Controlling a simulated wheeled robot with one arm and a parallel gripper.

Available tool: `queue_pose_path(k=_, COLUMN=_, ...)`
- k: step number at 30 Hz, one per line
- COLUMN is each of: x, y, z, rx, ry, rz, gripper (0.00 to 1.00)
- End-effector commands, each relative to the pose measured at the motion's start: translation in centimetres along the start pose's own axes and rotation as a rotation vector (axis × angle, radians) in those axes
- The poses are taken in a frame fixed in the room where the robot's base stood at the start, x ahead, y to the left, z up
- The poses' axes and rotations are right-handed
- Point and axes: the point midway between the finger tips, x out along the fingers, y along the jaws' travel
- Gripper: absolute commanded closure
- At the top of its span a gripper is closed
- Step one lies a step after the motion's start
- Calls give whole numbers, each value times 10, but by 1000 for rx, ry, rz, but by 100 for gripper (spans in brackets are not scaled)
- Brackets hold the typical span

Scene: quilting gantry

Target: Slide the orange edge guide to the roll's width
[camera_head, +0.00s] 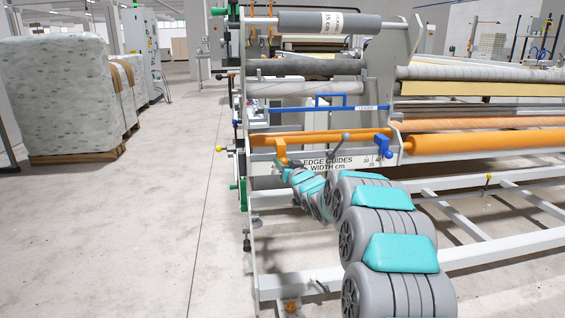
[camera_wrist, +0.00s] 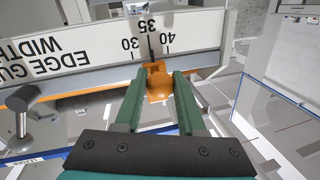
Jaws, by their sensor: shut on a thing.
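The orange edge guide (camera_head: 281,150) hangs at the left end of the orange rail in the head view. In the wrist view the orange guide (camera_wrist: 158,85) sits between the green fingers of my gripper (camera_wrist: 158,78), which is shut on it. A white width scale (camera_wrist: 80,60) lies just beyond the fingertips. Marks 30, 35 and 40 are readable, and a dark line just beyond the guide points at 35. The grey roll (camera_head: 305,20) is at the top of the frame. Its white label reads in cm, but the number is hard to read. In the head view my arm mostly hides the gripper.
A blue guide (camera_head: 382,146) is at the right end of the orange rail (camera_head: 330,138). A grey-knobbed lever (camera_head: 345,136) stands between them; a grey knob (camera_wrist: 18,100) shows in the wrist view. Wrapped pallets (camera_head: 65,90) stand left, with clear floor between.

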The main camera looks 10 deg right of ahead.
Motion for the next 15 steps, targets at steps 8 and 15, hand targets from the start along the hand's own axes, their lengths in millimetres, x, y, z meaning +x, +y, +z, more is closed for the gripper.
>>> queue_pose_path(k=8, x=0, y=0, z=-2, rx=0, ry=4, rz=0, gripper=40)
queue_pose_path(k=15, x=0, y=0, z=-2, rx=0, ry=4, rz=1, gripper=31)
